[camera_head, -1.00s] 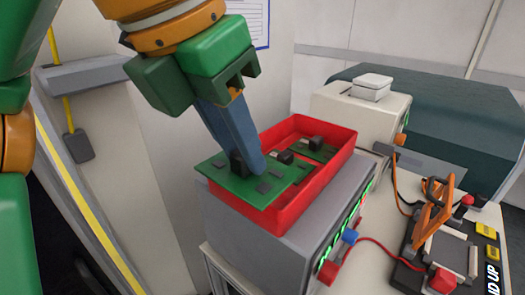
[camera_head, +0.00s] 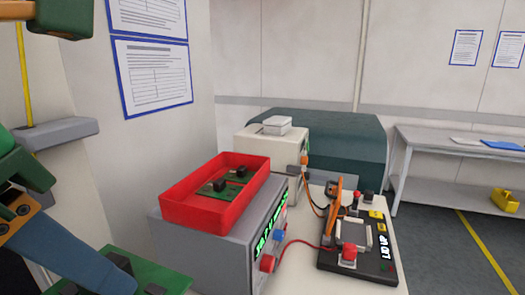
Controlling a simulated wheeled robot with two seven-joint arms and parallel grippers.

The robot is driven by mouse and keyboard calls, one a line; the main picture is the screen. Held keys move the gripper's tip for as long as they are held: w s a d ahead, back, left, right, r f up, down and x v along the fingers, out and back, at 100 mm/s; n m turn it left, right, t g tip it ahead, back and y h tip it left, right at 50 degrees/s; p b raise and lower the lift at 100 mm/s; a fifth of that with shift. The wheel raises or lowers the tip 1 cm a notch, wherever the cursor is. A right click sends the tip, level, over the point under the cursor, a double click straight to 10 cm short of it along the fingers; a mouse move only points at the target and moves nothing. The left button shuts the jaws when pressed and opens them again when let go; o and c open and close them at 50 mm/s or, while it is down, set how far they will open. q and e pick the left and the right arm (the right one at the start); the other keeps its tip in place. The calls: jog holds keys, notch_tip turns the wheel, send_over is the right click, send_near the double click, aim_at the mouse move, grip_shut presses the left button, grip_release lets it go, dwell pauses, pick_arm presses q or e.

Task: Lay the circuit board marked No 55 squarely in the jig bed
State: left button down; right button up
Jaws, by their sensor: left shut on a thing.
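My left gripper (camera_head: 72,272), with blue fingers, is at the lower left corner, shut on a green circuit board (camera_head: 145,276). The board carries dark components and is cut off by the bottom edge. No number is readable on it. The jig (camera_head: 378,264) is a black base at right with a grey bed (camera_head: 353,236), a raised orange clamp (camera_head: 336,208) and a red knob. The bed looks empty. The gripper and board are well left of the jig. My right gripper is not in view.
A red tray (camera_head: 212,212) holding another green board (camera_head: 222,186) stands on a grey instrument (camera_head: 225,248) between the held board and the jig. A red cable (camera_head: 300,241) runs from it towards the jig. A beige box (camera_head: 268,150) stands behind.

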aim_at(128, 271)
pick_arm(q)
jog(key=shift+s+f, duration=0.15)
jog(key=shift+s+f+m, duration=0.1)
jog(key=shift+f+m, duration=0.05)
jog(key=shift+m, duration=0.35)
jog(key=w+f+m, duration=0.1)
jog(key=w+f+m+g+h, duration=0.1)
jog(key=w+f+m, duration=0.1)
jog(key=w+f+m+h, duration=0.1)
jog(key=m, duration=0.1)
jog(key=shift+w+a+f+g, duration=0.25)
jog(key=shift+w+a+g, duration=0.05)
jog(key=shift+w+a, duration=0.1)
jog(key=w+a+f+m+g+y, duration=0.1)
jog(key=f+m+g, duration=0.2)
jog(key=f+m, duration=0.9)
jog(key=a+f+m+g+y, duration=0.2)
jog(key=f+m+g, duration=0.2)
jog(key=f+m, duration=0.8)
jog(key=shift+w+f+m+y, duration=0.15)
jog(key=shift+w+m+y, duration=0.2)
jog(key=shift+m, duration=0.65)
